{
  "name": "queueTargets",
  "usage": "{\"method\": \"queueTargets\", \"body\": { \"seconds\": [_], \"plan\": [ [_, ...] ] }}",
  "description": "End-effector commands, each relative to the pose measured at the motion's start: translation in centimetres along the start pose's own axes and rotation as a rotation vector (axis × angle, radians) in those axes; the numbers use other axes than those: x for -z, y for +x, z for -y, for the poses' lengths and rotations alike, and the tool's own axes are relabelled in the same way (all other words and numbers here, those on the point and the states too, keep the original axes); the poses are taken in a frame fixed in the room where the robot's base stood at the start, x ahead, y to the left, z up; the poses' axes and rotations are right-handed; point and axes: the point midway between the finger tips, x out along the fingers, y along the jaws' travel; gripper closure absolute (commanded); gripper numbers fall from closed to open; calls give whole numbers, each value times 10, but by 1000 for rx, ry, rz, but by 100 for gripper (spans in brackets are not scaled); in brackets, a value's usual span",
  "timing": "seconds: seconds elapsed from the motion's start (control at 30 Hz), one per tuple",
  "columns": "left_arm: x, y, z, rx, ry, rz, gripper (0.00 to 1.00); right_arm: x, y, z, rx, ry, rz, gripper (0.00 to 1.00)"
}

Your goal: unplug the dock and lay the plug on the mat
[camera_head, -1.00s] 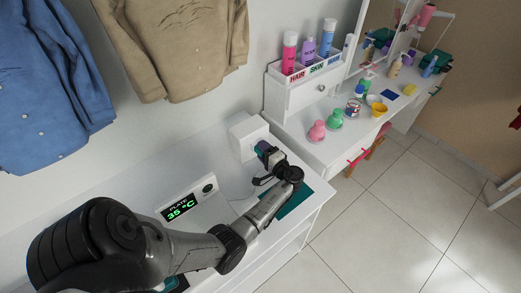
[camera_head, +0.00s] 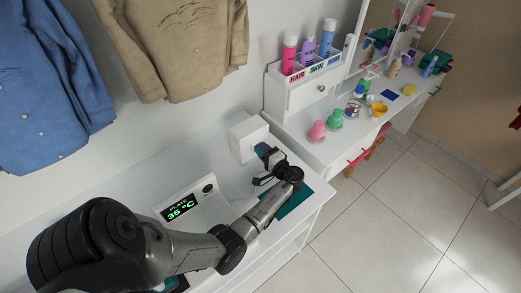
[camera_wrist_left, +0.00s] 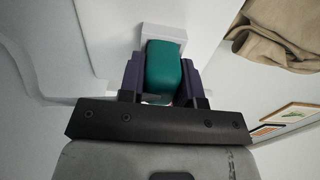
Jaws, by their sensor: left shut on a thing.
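My left gripper (camera_head: 270,157) is shut on the teal plug (camera_wrist_left: 165,68), at the front of a white box (camera_head: 248,138) on the white counter. In the left wrist view the plug sits between the purple fingers of the gripper (camera_wrist_left: 163,80), with its far end against a pale block (camera_wrist_left: 172,33). I cannot tell whether the plug is still seated in it. The teal mat (camera_head: 296,201) lies on the counter near its right end, partly hidden under my left wrist. My right gripper is not in view.
A white panel (camera_head: 185,201) reading "PLATE 35 °C" stands left of my forearm. A shelf unit with bottles (camera_head: 305,62) and a vanity with cups and jars (camera_head: 336,119) are to the right. Shirts hang at upper left.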

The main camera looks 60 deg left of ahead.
Motion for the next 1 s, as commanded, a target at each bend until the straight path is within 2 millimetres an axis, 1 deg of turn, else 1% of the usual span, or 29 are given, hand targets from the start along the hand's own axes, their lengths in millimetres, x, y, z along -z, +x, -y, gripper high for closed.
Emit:
{"method": "queueTargets", "body": {
  "seconds": [0.37,1.0],
  "plan": [
    [0,-2,0,0,0,0,97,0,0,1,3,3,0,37],
    [0,-11,0,0,0,0,97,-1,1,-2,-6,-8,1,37]
  ]
}}
